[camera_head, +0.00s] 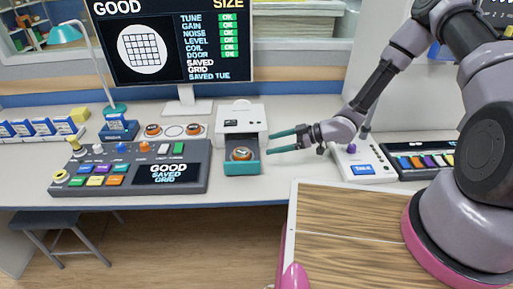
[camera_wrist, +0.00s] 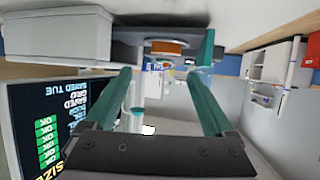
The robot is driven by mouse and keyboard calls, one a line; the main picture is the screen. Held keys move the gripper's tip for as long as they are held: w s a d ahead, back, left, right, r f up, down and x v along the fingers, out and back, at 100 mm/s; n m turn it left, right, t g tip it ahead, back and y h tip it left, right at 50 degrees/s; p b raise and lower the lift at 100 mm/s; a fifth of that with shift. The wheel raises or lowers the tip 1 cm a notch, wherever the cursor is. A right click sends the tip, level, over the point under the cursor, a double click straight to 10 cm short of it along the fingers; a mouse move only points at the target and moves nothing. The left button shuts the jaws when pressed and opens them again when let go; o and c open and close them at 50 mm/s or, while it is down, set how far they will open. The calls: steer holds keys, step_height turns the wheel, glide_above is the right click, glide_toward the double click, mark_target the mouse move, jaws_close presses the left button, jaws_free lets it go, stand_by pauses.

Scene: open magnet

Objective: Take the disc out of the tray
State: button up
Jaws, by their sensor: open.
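The tray (camera_head: 242,169) has a teal front and dark inside, and it stands pulled out from a white box-shaped unit (camera_head: 240,118) on the bench. The disc (camera_head: 241,154), orange-brown with a light label, lies in the tray. In the wrist view, which looks upside down, the disc (camera_wrist: 168,47) shows as an orange edge beyond my fingertips, beside the teal tray front (camera_wrist: 206,46). My gripper (camera_head: 269,143) is open and empty, just right of the tray, its teal fingers pointing left. Its fingers also show in the wrist view (camera_wrist: 157,70), apart from the disc.
A control console (camera_head: 130,168) with coloured buttons stands left of the tray. Behind it is a holder (camera_head: 173,131) with round pieces. A large monitor (camera_head: 170,45) stands at the back. A white joystick box (camera_head: 360,166) lies to the right. A wooden-topped surface (camera_head: 350,225) is in front.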

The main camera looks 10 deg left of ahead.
mark_target(243, 152)
steer(key=shift+s+a+f, duration=0.15)
steer(key=shift+s, duration=0.15)
steer(key=shift+a+y, duration=0.25)
steer(key=shift+y, duration=0.05)
steer(key=x, duration=0.4)
steer(key=shift+a+f, duration=0.2)
steer(key=x, duration=0.5)
steer(key=shift+s+a+f, duration=0.25)
steer(key=shift+s, duration=0.05)
